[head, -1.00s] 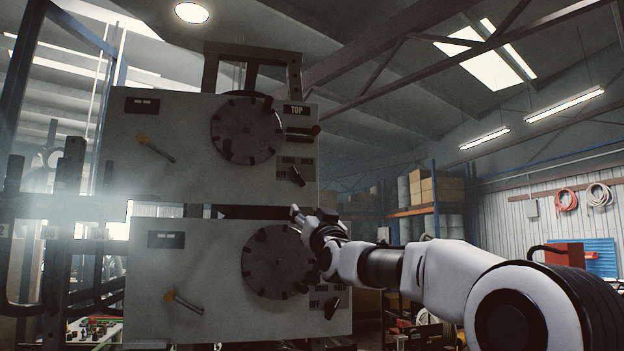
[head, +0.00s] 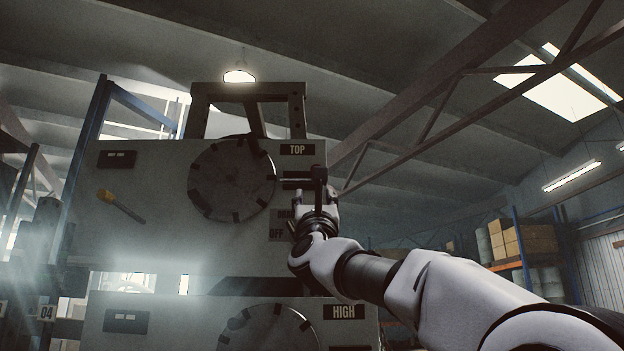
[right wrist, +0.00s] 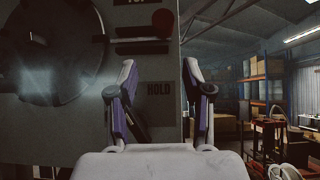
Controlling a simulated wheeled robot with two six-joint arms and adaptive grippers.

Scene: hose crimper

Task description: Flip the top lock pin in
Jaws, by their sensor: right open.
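The upper grey panel (head: 140,235) carries a TOP label (head: 297,149) at its upper right. In the right wrist view the pin (right wrist: 142,47) has a dark red round knob (right wrist: 163,22) and sits above and ahead of my fingers. My left gripper is out of view.
A round dark dial (head: 231,178) is left of the pin. A black lever (right wrist: 138,122) is partly behind my left finger in the wrist view. A yellow-handled lever (head: 118,203) is at far left. The lower panel has a HIGH label (head: 344,312). Shelves (head: 520,245) stand far right.

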